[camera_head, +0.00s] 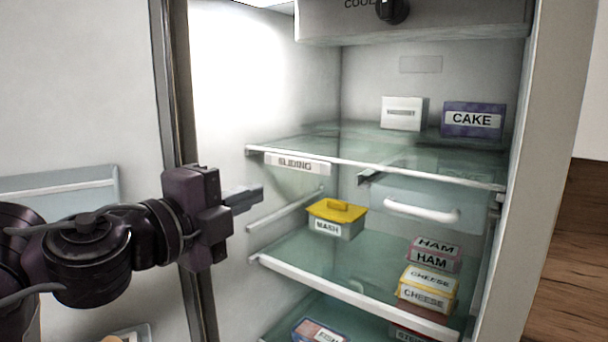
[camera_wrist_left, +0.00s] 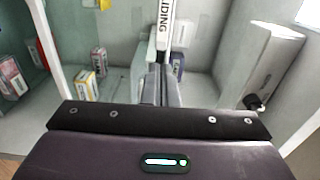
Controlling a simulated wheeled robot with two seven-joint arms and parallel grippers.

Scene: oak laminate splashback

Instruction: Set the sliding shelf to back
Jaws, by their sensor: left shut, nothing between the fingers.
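The sliding shelf (camera_head: 385,171) is a glass shelf with a white front edge, inside the open fridge. Its label plate (camera_head: 297,164) reads SLIDING and hangs at the left of the front edge; it also shows in the left wrist view (camera_wrist_left: 165,25). My left gripper (camera_head: 258,197) is shut and empty, in front of the fridge, left of and a little below the label. In the wrist view its fingers (camera_wrist_left: 160,84) point toward the label end of the shelf edge. I cannot tell whether they touch it. My right gripper is not in view.
On the sliding shelf's level, a white box (camera_head: 404,113) and a CAKE box (camera_head: 472,120) stand at the back. A control knob (camera_head: 392,10) is above.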

